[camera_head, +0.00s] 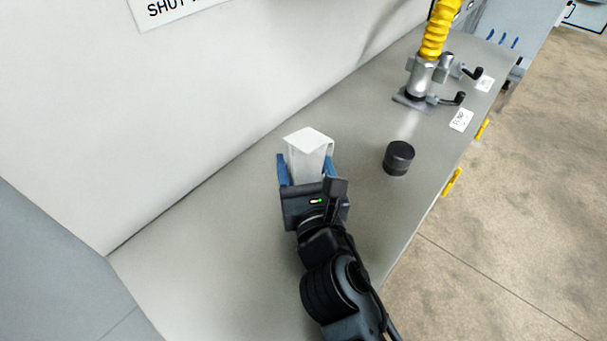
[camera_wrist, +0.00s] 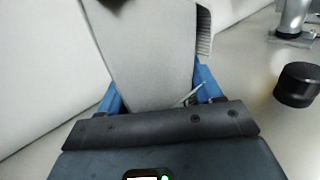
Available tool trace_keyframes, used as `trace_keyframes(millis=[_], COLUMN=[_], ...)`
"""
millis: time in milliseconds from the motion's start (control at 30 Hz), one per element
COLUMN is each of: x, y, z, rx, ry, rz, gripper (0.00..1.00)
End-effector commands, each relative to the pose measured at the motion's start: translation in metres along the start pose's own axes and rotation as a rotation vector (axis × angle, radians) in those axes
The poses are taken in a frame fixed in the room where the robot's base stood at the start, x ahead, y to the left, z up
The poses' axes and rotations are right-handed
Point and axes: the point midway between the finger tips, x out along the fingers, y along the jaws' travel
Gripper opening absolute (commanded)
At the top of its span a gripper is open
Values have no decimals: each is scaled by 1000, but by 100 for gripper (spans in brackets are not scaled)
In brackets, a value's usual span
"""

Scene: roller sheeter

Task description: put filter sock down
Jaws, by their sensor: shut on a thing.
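The filter sock is a white, block-like piece (camera_head: 308,157) over the grey bench top, between the blue fingers of my gripper (camera_head: 306,168). In the wrist view the sock (camera_wrist: 150,55) fills the middle, pale and smooth, with a ribbed edge at its right. My gripper (camera_wrist: 157,92) is shut on it, one blue finger at each side. The sock's underside is hidden, so I cannot tell whether it touches the bench.
The bench top (camera_head: 205,260) is clear to the left and in front. A black round cap (camera_head: 398,158) stands right of the gripper. Farther back is a metal valve fitting (camera_head: 424,78) with a yellow hose (camera_head: 437,30). A white wall panel (camera_head: 200,90) rises behind the bench.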

Motion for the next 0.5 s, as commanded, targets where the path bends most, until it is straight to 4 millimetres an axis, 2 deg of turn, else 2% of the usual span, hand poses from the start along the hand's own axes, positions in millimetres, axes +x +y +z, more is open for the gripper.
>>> trace_keyframes(millis=[33, 100, 500], x=[0, 0, 0], y=[0, 0, 0], z=[-11, -15, -19], rx=[-2, -1, 0], ry=[0, -2, -2], rz=[0, 1, 1], gripper=[26, 26, 26])
